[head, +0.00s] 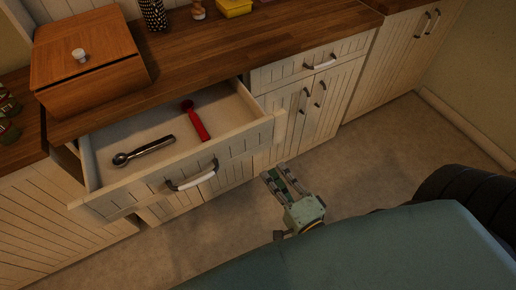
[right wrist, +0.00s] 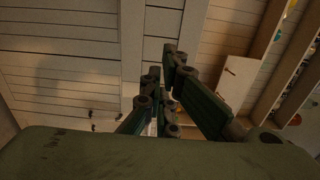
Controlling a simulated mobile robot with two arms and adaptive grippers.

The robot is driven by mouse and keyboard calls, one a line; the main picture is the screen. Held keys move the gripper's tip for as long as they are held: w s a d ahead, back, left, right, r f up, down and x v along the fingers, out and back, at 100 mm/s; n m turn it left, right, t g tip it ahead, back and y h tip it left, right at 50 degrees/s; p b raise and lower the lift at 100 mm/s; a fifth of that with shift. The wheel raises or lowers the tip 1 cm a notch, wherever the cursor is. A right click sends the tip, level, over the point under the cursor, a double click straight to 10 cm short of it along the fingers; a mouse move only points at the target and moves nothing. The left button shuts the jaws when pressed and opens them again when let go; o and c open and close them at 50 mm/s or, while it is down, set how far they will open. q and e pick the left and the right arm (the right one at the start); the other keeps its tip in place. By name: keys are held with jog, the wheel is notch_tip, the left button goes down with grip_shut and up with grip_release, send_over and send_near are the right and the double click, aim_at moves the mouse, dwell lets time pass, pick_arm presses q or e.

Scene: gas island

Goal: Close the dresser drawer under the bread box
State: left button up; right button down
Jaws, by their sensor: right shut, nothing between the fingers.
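The dresser drawer (head: 238,148) under the bread box is pulled well out in the head view. It has a white slatted front and a dark-and-white handle (head: 192,180). A dark-handled scoop (head: 144,151) and a red-handled utensil (head: 196,121) lie inside it. The brown wooden bread box (head: 84,58) with a pale knob stands on the counter above. My right gripper (head: 273,178) is shut and empty, in front of the drawer's right end and apart from it. Its dark fingers (right wrist: 163,88) fill the middle of the right wrist view. My left gripper is not in view.
A closed drawer and cabinet doors (head: 320,95) stand to the right of the open drawer. The wooden counter (head: 215,55) carries a patterned dark container (head: 153,14) and a yellow box (head: 235,7). The floor (head: 375,140) in front is clear.

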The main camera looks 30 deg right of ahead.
aim_at(253, 143)
jog(key=w+p, duration=0.1)
jog(key=w, duration=0.8)
jog(key=shift+w+a, duration=0.1)
jog(key=shift+a, duration=0.1)
jog(key=shift+w, duration=0.35)
